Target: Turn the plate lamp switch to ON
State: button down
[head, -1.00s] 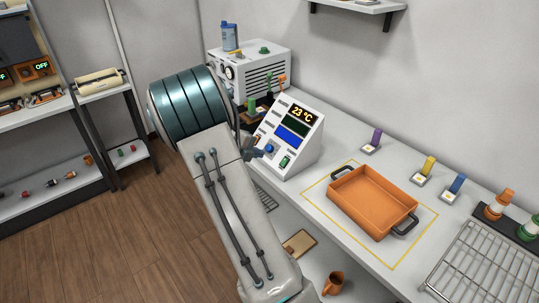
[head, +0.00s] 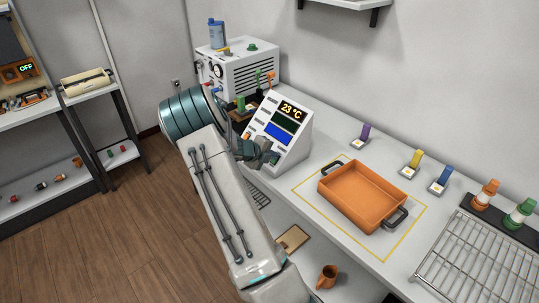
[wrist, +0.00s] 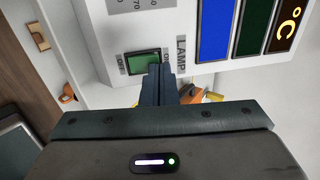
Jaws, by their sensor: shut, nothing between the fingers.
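The white console (head: 296,140) with a sloped front stands on the bench, its display reading 23 °C. In the wrist view the green lamp switch (wrist: 140,63) sits in a grey frame beside the LAMP label (wrist: 182,58), with OFF at its left end and ON at its right. My gripper (wrist: 160,68) is shut and empty, its fingertips at the ON end of the switch, covering part of it. Whether they touch, and which way the switch is tilted, I cannot tell. In the head view my gripper (head: 272,158) is at the console's lower front and hides the switch.
An orange tray (head: 362,195) with black handles sits right of the console inside a yellow outline. A white vented box (head: 255,72) stands behind. Purple, yellow and blue upright pieces and a wire rack (head: 480,262) are further right. Floor at left is open.

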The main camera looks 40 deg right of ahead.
jog(key=p, duration=0.1)
jog(key=d+p, duration=0.1)
jog(key=p, duration=0.1)
jog(key=shift+r, duration=0.25)
jog(key=shift+s+d+f, duration=0.1)
jog(key=shift+d, duration=0.1)
dwell(0.4)
jog(key=shift+s+a+f, duration=0.15)
jog(key=shift+a+f, duration=0.25)
jog(key=shift+f, duration=0.15)
jog(key=shift+a+r+p, duration=0.15)
jog(key=shift+r+p, duration=0.25)
jog(key=shift+p, duration=0.35)
jog(key=a+r+p, duration=0.1)
jog(key=a+r, duration=0.6)
jog(key=r, duration=0.4)
jog(key=shift+a+r, duration=0.2)
jog(key=shift+a, duration=0.2)
